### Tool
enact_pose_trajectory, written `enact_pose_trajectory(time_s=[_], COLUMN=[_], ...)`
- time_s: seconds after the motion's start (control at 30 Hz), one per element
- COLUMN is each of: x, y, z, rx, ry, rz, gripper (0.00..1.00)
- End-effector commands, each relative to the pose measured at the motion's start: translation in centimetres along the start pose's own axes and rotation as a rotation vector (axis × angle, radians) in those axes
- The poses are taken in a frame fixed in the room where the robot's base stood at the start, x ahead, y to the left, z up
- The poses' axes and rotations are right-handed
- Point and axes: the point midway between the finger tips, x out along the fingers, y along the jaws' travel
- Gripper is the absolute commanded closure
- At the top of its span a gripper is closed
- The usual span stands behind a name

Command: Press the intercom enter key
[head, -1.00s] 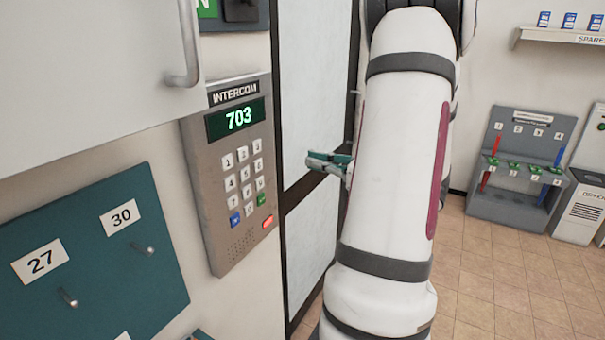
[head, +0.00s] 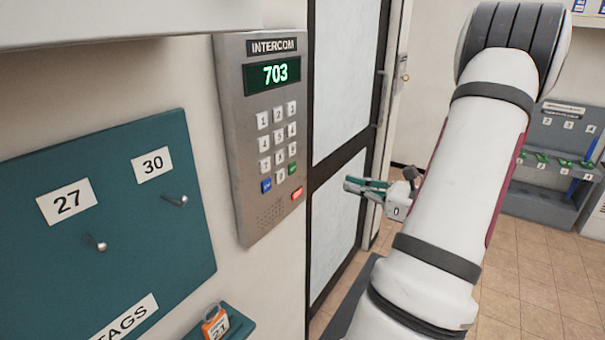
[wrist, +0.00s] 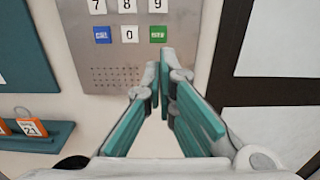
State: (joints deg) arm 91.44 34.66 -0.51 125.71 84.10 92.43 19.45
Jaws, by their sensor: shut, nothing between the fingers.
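The grey intercom (head: 262,135) hangs on the wall in the head view, its display (head: 272,74) reading 703. Below the white number keys are a blue key (head: 266,186), a green key (head: 292,168) and a red lit button (head: 297,193). In the wrist view the green key (wrist: 158,34) is right of the 0 key (wrist: 129,34); its lettering is too small to read. My gripper (head: 347,184) is shut and empty, to the right of the intercom and apart from it in the head view. In the wrist view its fingertips (wrist: 158,68) appear just below the green key.
A teal key board (head: 110,215) with tags 27 and 30 is left of the intercom. An orange tag (head: 214,322) sits on a small ledge below. A dark-framed door (head: 340,90) stands to the right. A grey rack (head: 545,205) is at the far right.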

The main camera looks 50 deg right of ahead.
Motion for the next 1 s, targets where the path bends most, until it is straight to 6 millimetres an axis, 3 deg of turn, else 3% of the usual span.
enact_pose_trajectory(time_s=[0.27, 0.7, 1.0], x=[1.6, 9.9, 13.5], y=[0.0, 0.1, 0.0], z=[0.0, 0.0, 0.1], rx=[0.0, 0.002, 0.0], ry=[0.0, -0.001, 0.0], rz=[0.002, 0.004, 0.0], gripper=[1.0, 1.0, 1.0])
